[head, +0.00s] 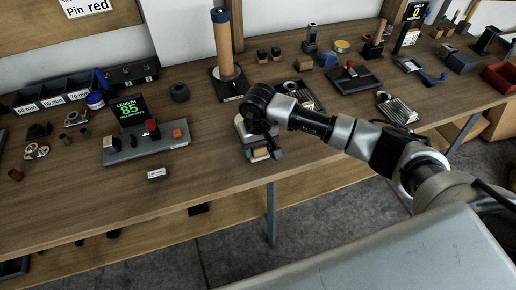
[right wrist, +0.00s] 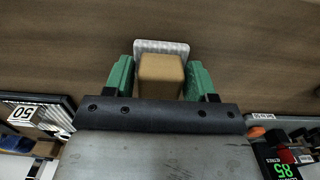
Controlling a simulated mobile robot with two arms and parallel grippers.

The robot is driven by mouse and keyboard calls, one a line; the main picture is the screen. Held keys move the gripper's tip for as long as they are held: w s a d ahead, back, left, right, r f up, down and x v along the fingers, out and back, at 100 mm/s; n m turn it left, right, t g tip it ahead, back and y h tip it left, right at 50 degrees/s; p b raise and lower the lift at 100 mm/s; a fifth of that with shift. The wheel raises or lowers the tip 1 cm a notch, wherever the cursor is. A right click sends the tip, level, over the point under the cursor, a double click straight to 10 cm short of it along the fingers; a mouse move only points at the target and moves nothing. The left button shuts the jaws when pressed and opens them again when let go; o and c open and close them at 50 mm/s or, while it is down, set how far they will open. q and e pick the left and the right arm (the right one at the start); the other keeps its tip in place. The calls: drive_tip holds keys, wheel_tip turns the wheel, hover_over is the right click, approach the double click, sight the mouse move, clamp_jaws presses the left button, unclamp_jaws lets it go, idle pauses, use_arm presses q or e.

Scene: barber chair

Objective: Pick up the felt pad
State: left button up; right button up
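A tan block (right wrist: 161,76), which may be the felt pad, lies between the two green fingers of my right gripper (right wrist: 160,80) in the right wrist view. A pale ribbed plate (right wrist: 160,45) shows behind or under it. Thin gaps seem to show between the block and each finger, so the gripper looks open around it. In the head view my right gripper (head: 262,151) points down over the bench near its front edge, and it and the wrist hide most of what lies beneath. My left gripper is not in view.
A grey station with a green "85" display (head: 131,111) stands left on the wooden bench (head: 205,185). A white label block (head: 157,173) lies before it. A tall brown post (head: 223,48) stands behind my gripper. Clear bench lies at the front left.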

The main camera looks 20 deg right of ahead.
drive_tip(key=c, duration=0.6)
drive_tip(key=shift+r, duration=0.1)
drive_tip(key=shift+r, duration=0.5)
wheel_tip(320, 180, up, 3)
drive_tip(key=shift+w+r+b, duration=0.1)
drive_tip(key=shift+b, duration=0.55)
drive_tip(key=s+d+r, duration=0.2)
drive_tip(key=s, duration=0.1)
drive_tip(key=s+d+r+b, duration=0.1)
drive_tip(key=s+d+r, duration=0.1)
drive_tip(key=s, duration=0.1)
drive_tip(key=s+d+r, duration=0.2)
drive_tip(key=s, duration=0.2)
drive_tip(key=shift+d+r+b, duration=0.1)
drive_tip(key=shift+r+b, duration=0.2)
drive_tip(key=shift+r, duration=0.05)
